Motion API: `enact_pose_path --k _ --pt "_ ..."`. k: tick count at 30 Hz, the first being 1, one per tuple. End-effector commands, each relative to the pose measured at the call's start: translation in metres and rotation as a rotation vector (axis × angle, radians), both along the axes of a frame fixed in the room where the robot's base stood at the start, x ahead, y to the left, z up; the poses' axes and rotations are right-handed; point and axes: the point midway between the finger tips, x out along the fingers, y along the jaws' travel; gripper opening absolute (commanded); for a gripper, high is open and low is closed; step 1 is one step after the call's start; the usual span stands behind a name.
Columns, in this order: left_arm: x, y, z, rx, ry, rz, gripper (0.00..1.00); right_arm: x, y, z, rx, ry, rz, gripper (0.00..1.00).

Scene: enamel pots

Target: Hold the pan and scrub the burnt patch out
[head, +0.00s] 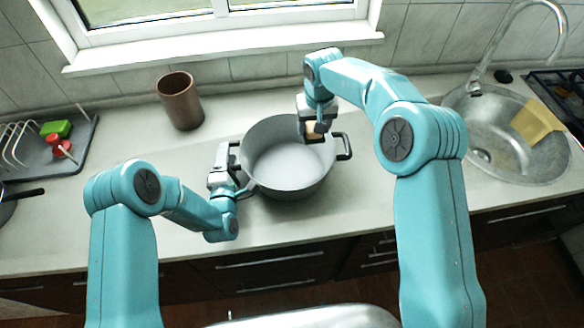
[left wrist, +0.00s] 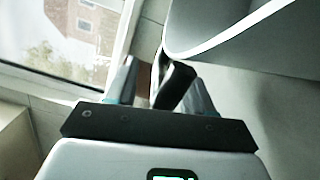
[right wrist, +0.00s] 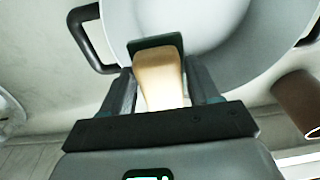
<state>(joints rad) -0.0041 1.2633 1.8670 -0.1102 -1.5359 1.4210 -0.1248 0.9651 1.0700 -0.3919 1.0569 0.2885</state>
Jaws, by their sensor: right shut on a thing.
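A grey two-handled pan (head: 287,165) stands upright on the counter, and its floor looks plain pale grey with no dark patch visible in the parts I see. My left gripper (head: 229,162) is at its left handle. In the left wrist view the black handle (left wrist: 176,84) lies between the fingers, with a gap beside it, so the gripper looks open around it. My right gripper (head: 313,132) is shut on a scrubber (right wrist: 158,78) with a beige grip and dark green pad, held over the pan's right inner side. I cannot tell whether the pad touches the pan.
A brown cup (head: 180,102) stands behind and left of the pan. A sink (head: 505,150) with a yellow cloth (head: 537,121) is at right. Counter between cup and rack is clear.

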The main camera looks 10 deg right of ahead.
Motion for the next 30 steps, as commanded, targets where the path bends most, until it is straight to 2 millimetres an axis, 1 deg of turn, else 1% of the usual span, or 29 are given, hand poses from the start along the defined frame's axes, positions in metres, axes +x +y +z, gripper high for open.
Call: enact_pose_path --k 7,10,14,18,21,25,28,30 --pt "-0.001 0.0 -0.001 0.001 0.001 0.0 0.51 0.0 0.0 0.0 0.0 0.0 0.0 0.28" --pt "-0.009 0.001 -0.002 0.001 0.004 -0.001 0.51 0.0 0.0 0.0 0.0 0.0 0.0 0.28" --pt "-0.034 0.004 -0.002 0.001 0.006 -0.001 0.51 0.0 0.0 0.0 0.0 0.0 0.0 0.28" --pt "-0.067 0.008 -0.003 0.0 0.007 -0.001 0.51 0.0 0.0 0.0 0.0 0.0 0.0 0.28" --pt "-0.089 0.01 -0.003 0.001 0.006 -0.001 0.51 0.0 0.0 0.0 0.0 0.0 0.0 0.28" --pt "-0.108 0.013 -0.003 0.0 0.004 0.0 0.51 0.0 0.0 0.0 0.0 0.0 0.0 0.28" --pt "-0.116 0.014 -0.002 0.0 0.002 0.0 0.51 0.0 0.0 0.0 0.0 0.0 0.0 0.28" --pt "-0.119 0.014 0.003 0.001 -0.001 -0.001 0.51 0.0 0.0 -0.001 0.0 0.0 0.0 0.28"
